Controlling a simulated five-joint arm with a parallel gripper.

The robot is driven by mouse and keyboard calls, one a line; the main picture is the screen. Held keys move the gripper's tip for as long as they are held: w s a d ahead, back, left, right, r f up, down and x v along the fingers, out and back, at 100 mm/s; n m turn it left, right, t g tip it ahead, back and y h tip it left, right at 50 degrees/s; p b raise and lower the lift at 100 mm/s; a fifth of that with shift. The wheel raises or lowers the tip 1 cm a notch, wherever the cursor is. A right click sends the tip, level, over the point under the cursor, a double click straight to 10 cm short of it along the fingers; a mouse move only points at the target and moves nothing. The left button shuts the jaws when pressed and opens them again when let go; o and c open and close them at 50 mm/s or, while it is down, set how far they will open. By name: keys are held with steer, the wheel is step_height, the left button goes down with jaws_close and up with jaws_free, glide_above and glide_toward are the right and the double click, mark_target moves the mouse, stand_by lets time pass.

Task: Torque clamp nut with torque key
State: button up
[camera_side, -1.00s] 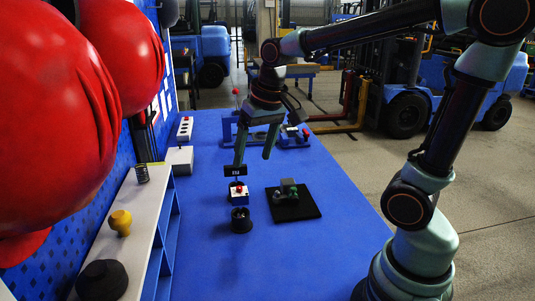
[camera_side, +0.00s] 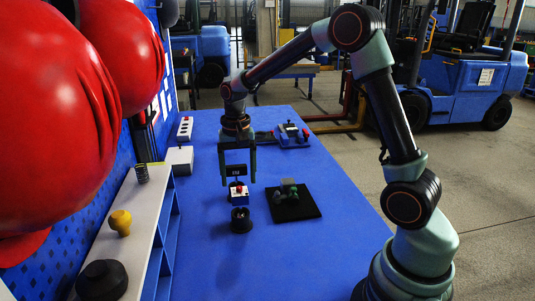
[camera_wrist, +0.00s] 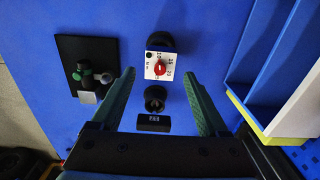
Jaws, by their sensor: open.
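A small white-and-blue box with a red dial knob (camera_side: 239,190) stands left of the plate, also in the wrist view (camera_wrist: 152,73). A dark round cup (camera_side: 241,220) stands in front of it, and a dark ring-shaped piece (camera_wrist: 155,97) behind. I cannot tell which piece is the torque key. My gripper (camera_side: 238,182) points down, open and empty, its fingers (camera_wrist: 159,73) on either side of the box area.
A shelf (camera_side: 145,210) on the left holds a spring, a yellow knob (camera_side: 121,222) and a black knob (camera_side: 102,280). A blue fixture (camera_side: 291,135) stands at the back. The front right tabletop is clear.

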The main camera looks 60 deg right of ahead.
mark_target(239, 187)
steer(key=shift+f, duration=3.35)
jaws_close()
